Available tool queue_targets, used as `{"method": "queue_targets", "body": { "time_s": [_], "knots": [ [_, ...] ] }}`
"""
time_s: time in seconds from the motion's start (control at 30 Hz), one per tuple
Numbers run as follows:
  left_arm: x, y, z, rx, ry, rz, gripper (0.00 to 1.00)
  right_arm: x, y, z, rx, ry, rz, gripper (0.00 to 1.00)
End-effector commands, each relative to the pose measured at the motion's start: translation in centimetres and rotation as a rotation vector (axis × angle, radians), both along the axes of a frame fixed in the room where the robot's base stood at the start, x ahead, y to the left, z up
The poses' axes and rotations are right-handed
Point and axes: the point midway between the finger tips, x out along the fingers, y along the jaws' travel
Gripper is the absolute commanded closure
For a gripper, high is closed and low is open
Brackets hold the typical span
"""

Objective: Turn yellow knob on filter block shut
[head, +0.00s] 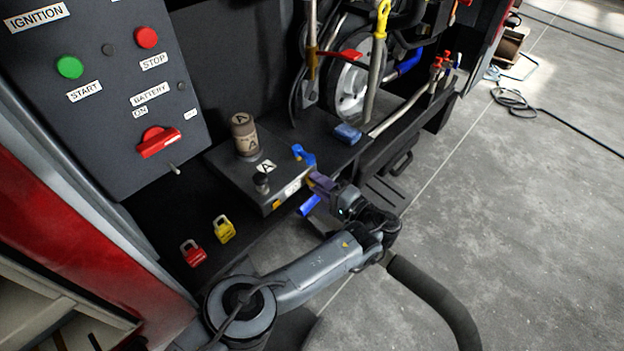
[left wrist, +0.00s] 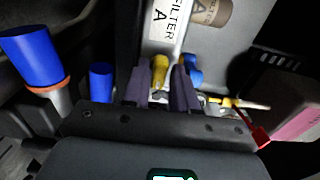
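The filter block (head: 232,165) is a dark box with a filter A canister on top. It also shows in the left wrist view (left wrist: 208,42), with a FILTER A label. The yellow knob (left wrist: 160,70) is on its near side, and a blue knob (left wrist: 193,68) is beside it. My left gripper (head: 313,184) is at the block's right end; its purple fingers (left wrist: 162,88) are apart, with the yellow knob between or just beyond their tips. I cannot tell whether they touch it. In the head view the gripper mostly hides this knob. My right gripper is not in view.
A control panel (head: 105,95) with buttons and a red battery switch stands left. Red (head: 192,253) and yellow (head: 223,229) padlocks lie in front of the block. A blue cylinder (left wrist: 28,55) stands near my left wrist. Open floor lies to the right.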

Motion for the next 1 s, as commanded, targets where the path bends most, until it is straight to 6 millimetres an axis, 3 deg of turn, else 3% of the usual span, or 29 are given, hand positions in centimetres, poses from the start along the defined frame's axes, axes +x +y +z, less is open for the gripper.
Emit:
{"method": "queue_targets", "body": {
  "time_s": [0.33, 0.5, 1.0],
  "knots": [
    [0.13, 0.11, 0.02, -0.001, 0.0, -0.001, 0.73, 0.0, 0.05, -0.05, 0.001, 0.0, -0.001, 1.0],
    [0.13, 0.12, 0.01, -0.001, 0.0, -0.001, 0.99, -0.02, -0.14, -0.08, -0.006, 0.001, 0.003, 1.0],
    [0.18, 0.19, -0.06, -0.051, -0.059, 0.0, 1.0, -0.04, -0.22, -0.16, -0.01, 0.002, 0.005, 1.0]
  ]
}}
